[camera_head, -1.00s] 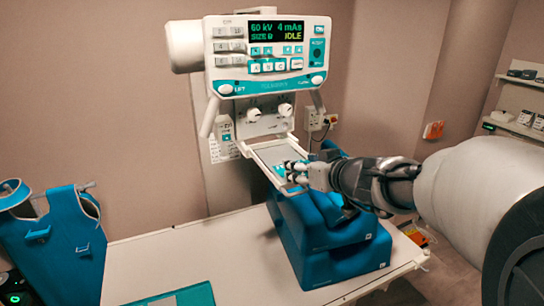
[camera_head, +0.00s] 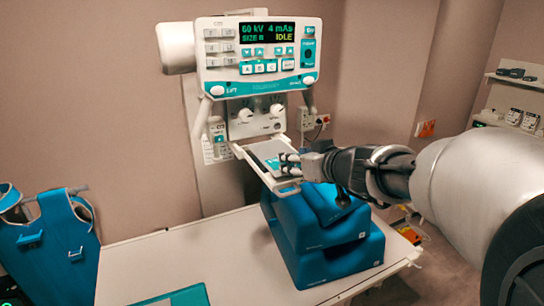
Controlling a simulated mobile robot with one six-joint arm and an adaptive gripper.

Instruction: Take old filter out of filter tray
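The filter tray (camera_head: 250,159) is a pale frame sticking out below the x-ray machine's head, with a bar at its front end. The old filter (camera_head: 268,151) shows as a grey plate with a teal patch, lying within the tray frame. My gripper (camera_head: 284,163) comes in from the right, with its fingertips over the front right part of the tray, beside the teal patch. The dark fingers hide part of the filter and tray. I cannot tell whether they touch the filter or are closed on it.
The x-ray head (camera_head: 262,55) with its lit panel hangs just above and behind the tray. Blue stepped blocks (camera_head: 325,245) stand on the white table (camera_head: 165,255) below my gripper. A blue apron (camera_head: 50,245) hangs at left. The table's middle left is mostly clear.

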